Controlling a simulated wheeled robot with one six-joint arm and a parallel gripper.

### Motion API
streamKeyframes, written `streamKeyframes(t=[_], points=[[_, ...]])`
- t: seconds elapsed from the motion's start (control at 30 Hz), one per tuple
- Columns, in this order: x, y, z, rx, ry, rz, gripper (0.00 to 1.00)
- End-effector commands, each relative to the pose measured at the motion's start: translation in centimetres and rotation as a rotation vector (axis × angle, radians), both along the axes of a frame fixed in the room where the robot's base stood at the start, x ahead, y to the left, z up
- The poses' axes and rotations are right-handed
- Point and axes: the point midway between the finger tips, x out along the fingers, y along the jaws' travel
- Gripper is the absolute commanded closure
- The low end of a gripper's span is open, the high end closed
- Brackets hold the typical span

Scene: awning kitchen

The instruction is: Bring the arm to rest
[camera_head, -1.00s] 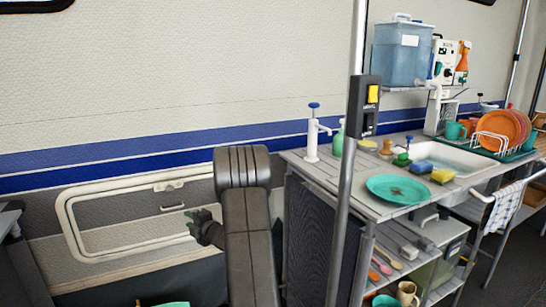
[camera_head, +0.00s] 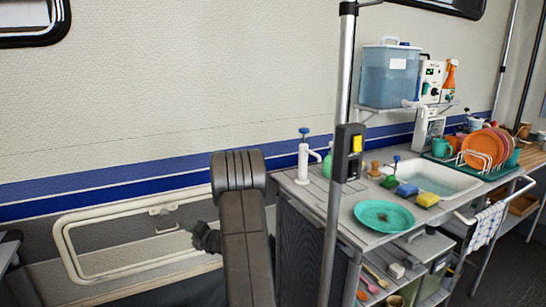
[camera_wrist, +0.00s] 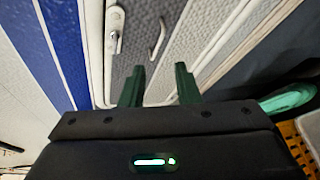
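My arm rises in the lower middle of the head view, folded over at its top. My gripper (camera_wrist: 160,82) shows two green fingers standing apart in the wrist view, with nothing between them. Beyond them are the trailer's grey wall and a white-framed hatch. In the head view my gripper (camera_head: 204,238) is a dark shape left of the arm and in front of the hatch (camera_head: 68,245); its fingers are not clear there.
Right of my arm stands a kitchen counter (camera_head: 345,233) with a teal plate (camera_head: 384,216), a pump tap (camera_head: 304,160) and a sink. A metal pole (camera_head: 335,220) stands before it. A teal rounded thing (camera_wrist: 290,100) and a yellow crate (camera_wrist: 300,145) show at the wrist view's right.

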Motion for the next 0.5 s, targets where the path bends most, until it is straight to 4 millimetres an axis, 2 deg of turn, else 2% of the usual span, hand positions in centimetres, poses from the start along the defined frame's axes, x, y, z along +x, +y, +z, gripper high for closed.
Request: streamKeyframes(t=[0.03, 0.5], points=[[0.1, 0.1, 0.8, -0.019, -0.009, 0.006, 0.71], [1.0, 0.4, 2.7, -0.2, -0.09, 0.053, 0.71]])
